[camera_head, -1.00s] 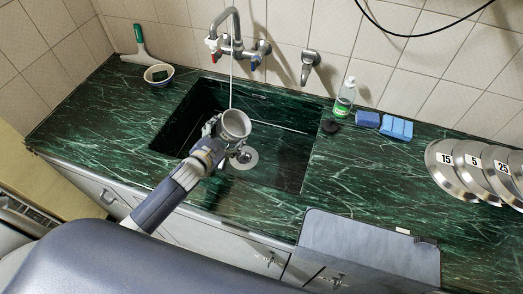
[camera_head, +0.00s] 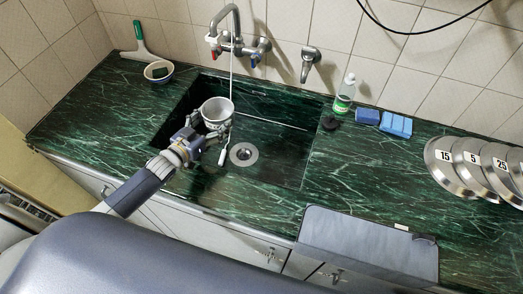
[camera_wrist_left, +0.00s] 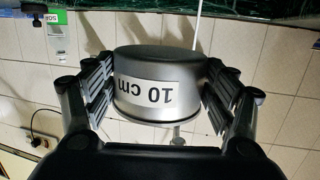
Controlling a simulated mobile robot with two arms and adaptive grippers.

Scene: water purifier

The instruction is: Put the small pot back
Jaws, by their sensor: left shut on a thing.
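The small pot (camera_head: 216,110) is a grey metal pot held over the left part of the sink (camera_head: 285,160). My left gripper (camera_head: 208,134) is shut on it. In the left wrist view the pot (camera_wrist_left: 160,85) sits between both fingers, its "10 cm" label upside down in the picture. My right gripper is not in view.
A small bowl (camera_head: 159,72) stands back left. A bottle (camera_head: 345,94), blue sponges (camera_head: 396,125) and numbered lids (camera_head: 452,165) lie right. The front left counter is clear.

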